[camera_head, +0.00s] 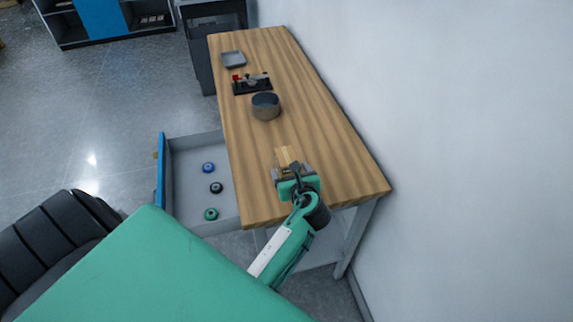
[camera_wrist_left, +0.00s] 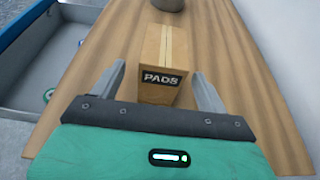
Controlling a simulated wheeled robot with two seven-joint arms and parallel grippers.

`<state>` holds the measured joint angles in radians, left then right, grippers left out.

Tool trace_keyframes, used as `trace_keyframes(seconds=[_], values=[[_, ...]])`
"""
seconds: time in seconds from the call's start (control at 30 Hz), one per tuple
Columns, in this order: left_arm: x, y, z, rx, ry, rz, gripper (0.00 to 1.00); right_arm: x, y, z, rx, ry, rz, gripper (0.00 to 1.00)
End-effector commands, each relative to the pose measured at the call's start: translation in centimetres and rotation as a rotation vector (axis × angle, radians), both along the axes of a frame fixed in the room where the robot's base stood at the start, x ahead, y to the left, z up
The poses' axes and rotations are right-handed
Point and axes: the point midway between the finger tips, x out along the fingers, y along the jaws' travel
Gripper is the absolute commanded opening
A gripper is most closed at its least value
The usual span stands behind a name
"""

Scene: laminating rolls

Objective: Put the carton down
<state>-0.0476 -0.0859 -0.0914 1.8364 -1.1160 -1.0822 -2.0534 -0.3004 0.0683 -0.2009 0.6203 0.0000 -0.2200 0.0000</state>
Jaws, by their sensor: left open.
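The carton is a small tan box labelled PADS, seen in the left wrist view (camera_wrist_left: 160,70) standing on the wooden table (camera_head: 335,165). In the head view only its top (camera_head: 286,156) shows, just beyond my left gripper (camera_head: 290,168). In the left wrist view my left gripper (camera_wrist_left: 160,88) is open, with one finger on each side of the carton's near end and visible gaps between. The carton's lower part is partly hidden by the gripper body. My right gripper is not in view.
A dark round container (camera_head: 265,106), a black stand with a red part (camera_head: 251,84) and a grey tray (camera_head: 233,59) are farther along the table. An open drawer (camera_head: 185,187) at the left holds several rolls. A white wall (camera_head: 450,120) borders the right.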

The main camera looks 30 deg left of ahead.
Motion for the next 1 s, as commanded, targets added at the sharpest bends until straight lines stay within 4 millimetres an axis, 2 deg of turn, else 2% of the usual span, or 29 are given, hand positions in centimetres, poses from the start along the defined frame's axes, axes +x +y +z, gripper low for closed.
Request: trace_keyframes(seconds=[0.27, 0.53, 0.87, 1.0], values=[[1.3, 1.3, -0.7, 0.000, 0.000, 0.000, 0.76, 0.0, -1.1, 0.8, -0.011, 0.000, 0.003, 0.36], [3.4, 3.6, -2.4, 0.000, 0.000, 0.000, 0.76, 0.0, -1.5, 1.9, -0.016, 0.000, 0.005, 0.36], [3.7, 4.0, -2.8, -0.001, -0.001, -0.001, 0.76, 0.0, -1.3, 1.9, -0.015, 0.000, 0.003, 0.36], [3.7, 4.0, -2.8, -0.001, -0.001, -0.001, 0.49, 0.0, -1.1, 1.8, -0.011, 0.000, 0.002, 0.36]])
